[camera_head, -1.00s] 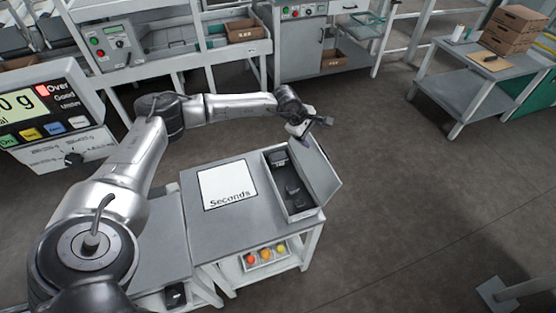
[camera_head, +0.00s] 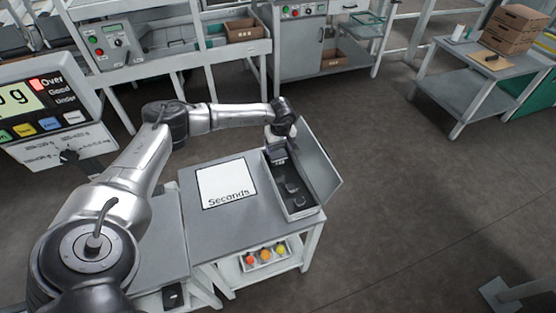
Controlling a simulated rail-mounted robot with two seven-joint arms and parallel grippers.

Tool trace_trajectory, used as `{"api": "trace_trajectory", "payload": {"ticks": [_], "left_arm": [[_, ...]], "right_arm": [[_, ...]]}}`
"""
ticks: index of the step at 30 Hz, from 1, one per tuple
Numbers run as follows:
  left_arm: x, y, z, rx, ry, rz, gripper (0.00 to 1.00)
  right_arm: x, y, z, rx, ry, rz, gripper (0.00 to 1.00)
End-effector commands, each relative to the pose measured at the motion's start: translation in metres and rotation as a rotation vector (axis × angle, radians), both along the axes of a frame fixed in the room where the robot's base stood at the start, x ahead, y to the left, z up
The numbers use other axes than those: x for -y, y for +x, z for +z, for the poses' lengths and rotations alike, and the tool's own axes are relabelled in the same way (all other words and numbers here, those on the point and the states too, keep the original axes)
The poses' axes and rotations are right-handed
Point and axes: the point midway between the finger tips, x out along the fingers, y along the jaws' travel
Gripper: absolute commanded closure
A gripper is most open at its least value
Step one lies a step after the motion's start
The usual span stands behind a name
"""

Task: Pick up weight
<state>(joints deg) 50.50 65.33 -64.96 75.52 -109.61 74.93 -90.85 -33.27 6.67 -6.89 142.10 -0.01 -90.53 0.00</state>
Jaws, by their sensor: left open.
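Dark weights (camera_head: 294,190) sit in an open box (camera_head: 301,213) on the right side of the grey table. The box's lid (camera_head: 316,165) stands open on its right side. My left gripper (camera_head: 277,152) is over the far end of the box, pointing down. Its jaws are open, and the fingertips are small and partly lost against the dark box interior. I cannot tell whether they touch a weight. My right gripper is out of view.
A white "Seconds" mat (camera_head: 227,184) lies on the table left of the box. A tray of tomatoes (camera_head: 264,256) sits on the shelf below. A scale display (camera_head: 48,108) stands at the left. Open floor lies to the right.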

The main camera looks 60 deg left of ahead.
Motion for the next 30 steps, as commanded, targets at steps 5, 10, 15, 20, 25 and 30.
{"api": "trace_trajectory", "payload": {"ticks": [5, 10, 15, 20, 25, 30], "left_arm": [[-0.002, 0.0, -0.012, 0.0, 0.0, 0.001, 0.23], [-0.002, 0.0, -0.017, 0.0, 0.0, 0.001, 0.23], [-0.004, -0.001, -0.034, -0.002, -0.001, 0.0, 0.23], [-0.008, 0.0, -0.055, -0.001, -0.001, 0.002, 0.23], [-0.009, 0.0, -0.065, 0.001, -0.001, 0.001, 0.23], [-0.009, 0.0, -0.064, 0.001, -0.001, 0.001, 0.23]], "right_arm": [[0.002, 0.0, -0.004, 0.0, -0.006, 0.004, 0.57], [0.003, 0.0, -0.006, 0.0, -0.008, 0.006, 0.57], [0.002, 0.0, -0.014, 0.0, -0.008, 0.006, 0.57], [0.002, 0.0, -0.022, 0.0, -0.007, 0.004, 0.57], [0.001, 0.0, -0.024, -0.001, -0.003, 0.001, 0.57], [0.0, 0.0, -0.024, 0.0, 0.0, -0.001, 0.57]]}}
